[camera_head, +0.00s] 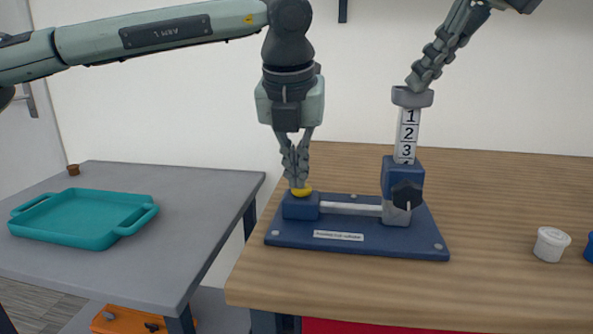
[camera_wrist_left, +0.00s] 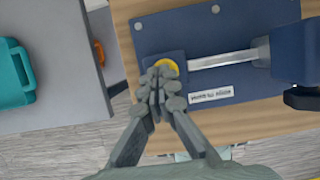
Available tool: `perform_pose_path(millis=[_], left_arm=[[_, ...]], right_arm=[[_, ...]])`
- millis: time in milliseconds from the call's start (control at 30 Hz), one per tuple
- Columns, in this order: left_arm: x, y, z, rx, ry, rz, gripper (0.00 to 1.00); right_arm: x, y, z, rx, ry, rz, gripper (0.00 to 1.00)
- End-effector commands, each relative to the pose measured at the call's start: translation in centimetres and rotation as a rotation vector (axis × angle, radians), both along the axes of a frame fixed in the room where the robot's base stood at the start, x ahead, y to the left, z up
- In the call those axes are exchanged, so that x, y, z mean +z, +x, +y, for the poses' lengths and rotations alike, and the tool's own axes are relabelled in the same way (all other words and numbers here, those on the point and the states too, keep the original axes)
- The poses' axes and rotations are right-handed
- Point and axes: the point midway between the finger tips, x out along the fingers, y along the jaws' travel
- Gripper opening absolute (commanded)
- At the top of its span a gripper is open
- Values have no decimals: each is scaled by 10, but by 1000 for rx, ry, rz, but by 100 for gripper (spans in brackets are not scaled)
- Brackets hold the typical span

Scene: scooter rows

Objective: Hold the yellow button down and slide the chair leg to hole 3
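A blue fixture (camera_head: 355,236) lies on the wooden table, with a yellow button (camera_head: 302,191) on its left block. My left gripper (camera_head: 299,184) is shut, its fingertips at the button; they partly cover the button (camera_wrist_left: 168,65) in the left wrist view. Whether it is pressed down is unclear. The white chair leg (camera_head: 408,135) stands upright in the blue sleeve (camera_head: 403,174). Numbers 1, 2 and 3 show above the sleeve, with part of another mark at its edge. My right gripper (camera_head: 413,82) is at the leg's grey cap (camera_head: 412,97); its finger opening is hidden.
A black knob (camera_head: 407,195) sits on the sleeve's front. A metal bar (camera_head: 350,209) joins the blocks. A teal tray (camera_head: 85,218) lies on the grey table at left. A white lidded cup (camera_head: 551,244) stands at right. The wood between fixture and cup is clear.

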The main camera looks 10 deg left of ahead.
Motion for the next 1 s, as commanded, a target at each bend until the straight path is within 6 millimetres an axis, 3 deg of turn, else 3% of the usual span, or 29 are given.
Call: perform_pose_path(millis=[1000], left_arm=[[-1, 0, 0, 0, 1, 2, 0]], right_arm=[[-2, 0, 0, -1, -1, -1, 0]])
